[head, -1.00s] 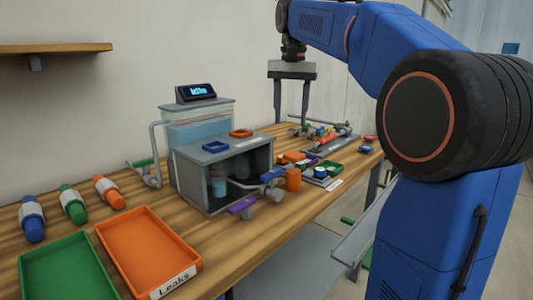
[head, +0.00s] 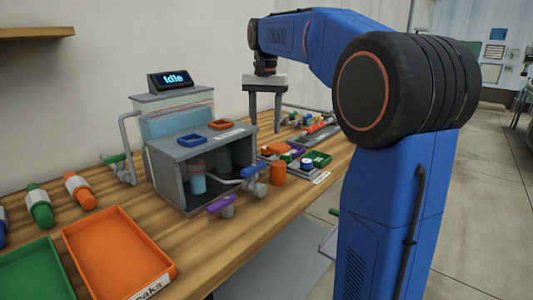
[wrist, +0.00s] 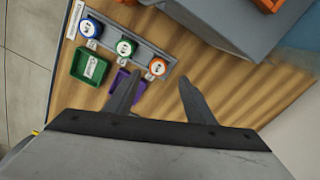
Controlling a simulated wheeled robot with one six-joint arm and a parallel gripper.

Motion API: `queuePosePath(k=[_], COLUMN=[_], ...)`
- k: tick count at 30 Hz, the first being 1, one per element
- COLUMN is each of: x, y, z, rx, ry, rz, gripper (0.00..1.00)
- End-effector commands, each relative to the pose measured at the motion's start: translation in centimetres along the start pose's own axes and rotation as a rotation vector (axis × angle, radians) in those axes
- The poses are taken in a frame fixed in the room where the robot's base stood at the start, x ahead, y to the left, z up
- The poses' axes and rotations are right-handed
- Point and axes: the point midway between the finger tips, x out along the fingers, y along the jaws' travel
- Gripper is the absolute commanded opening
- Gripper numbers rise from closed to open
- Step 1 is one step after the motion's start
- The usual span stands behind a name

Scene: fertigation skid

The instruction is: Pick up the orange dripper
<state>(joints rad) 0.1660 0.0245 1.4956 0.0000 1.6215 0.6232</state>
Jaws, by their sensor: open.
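The orange dripper (wrist: 157,67), round with a white centre, sits at the end of a grey strip (wrist: 144,44) in the wrist view. A green dripper (wrist: 126,47) and a blue dripper (wrist: 90,28) sit along the same strip. My gripper (wrist: 161,77) is open and empty, with its two fingers on either side of the orange dripper in the picture; the height between them is unclear. In the head view my gripper (head: 264,128) points down over the bench beyond the grey box. The orange dripper is hard to pick out there among small orange parts.
A green tray (wrist: 90,67) and a partly hidden purple tray (wrist: 124,86) lie beside the strip. The grey box (head: 205,150) and an orange cup (head: 278,173) stand nearby. Bare wood lies right of the strip in the wrist view.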

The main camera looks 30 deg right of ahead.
Motion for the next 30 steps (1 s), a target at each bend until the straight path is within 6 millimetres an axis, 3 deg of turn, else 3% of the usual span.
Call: queuePosePath(k=[10,19,29,30], x=[2.6,6.4,7.0,7.0], y=[0.1,0.4,0.4,0.4], z=[0.0,0.0,0.0,0.0], rx=[0.000,0.000,0.000,0.000], ry=[-0.001,-0.001,0.000,0.000], rz=[0.000,0.001,0.000,0.000], gripper=[0.49,0.49,0.49,0.42])
